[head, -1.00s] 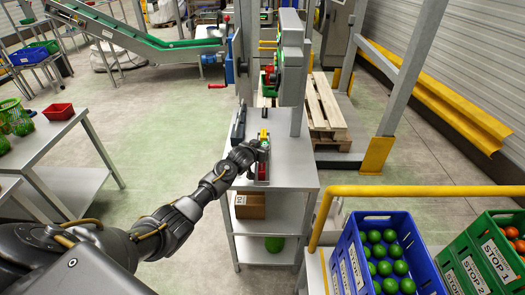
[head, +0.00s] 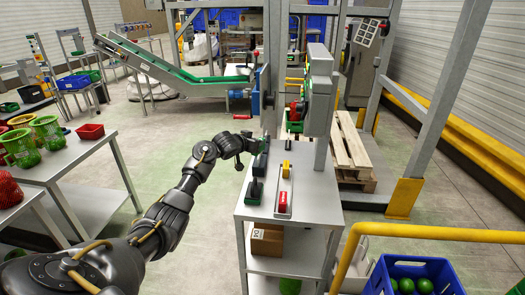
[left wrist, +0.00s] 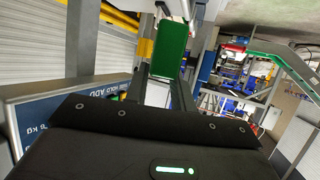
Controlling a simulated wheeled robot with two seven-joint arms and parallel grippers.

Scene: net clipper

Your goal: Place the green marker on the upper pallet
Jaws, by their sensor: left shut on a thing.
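The green marker (left wrist: 171,48) is a green block, held between my left gripper's fingers in the left wrist view. In the head view my left gripper (head: 246,146) is raised over the left edge of the metal table, and the marker cannot be made out there. A narrow grey tray (head: 284,197) on the table holds a yellow marker (head: 286,168) and a red marker (head: 282,201), with a bare gap between them. The upper pallet (head: 349,142) is pale wood, stacked on a darker lower pallet (head: 357,183), behind the table to the right. My right gripper is out of view.
The metal table (head: 314,203) also bears a dark device with a green base (head: 255,188). A grey machine post and head (head: 317,92) stand between my left gripper and the pallets. A yellow rail (head: 440,234) and blue crate (head: 378,280) are at front right.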

